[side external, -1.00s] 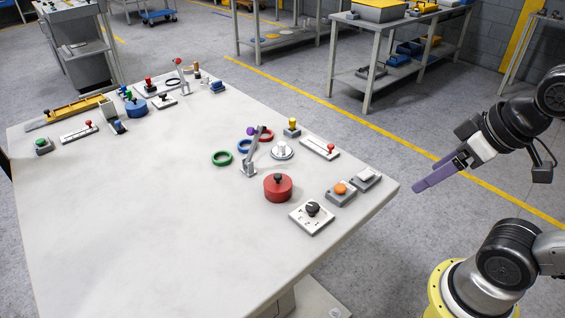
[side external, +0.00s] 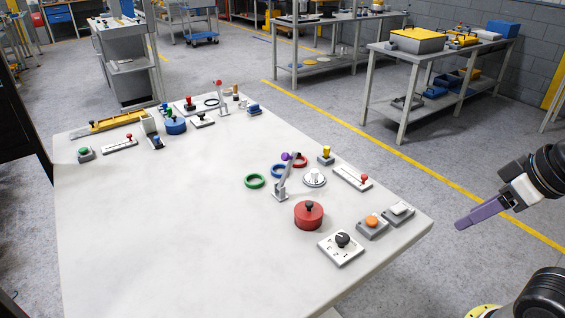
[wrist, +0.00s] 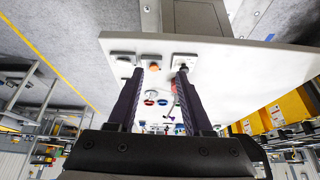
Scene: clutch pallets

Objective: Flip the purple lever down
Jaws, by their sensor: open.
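The purple lever (side external: 286,157) is a grey arm with a purple knob at its end. It rises from a small grey base on the white table (side external: 170,240) and leans up toward the back, with the coloured rings behind it. My gripper (side external: 460,225) is off the table's right edge, well apart from the lever, with nothing in it. In the wrist view my gripper (wrist: 160,72) shows two dark fingers spread apart, pointing across the table.
The table's front left is clear.

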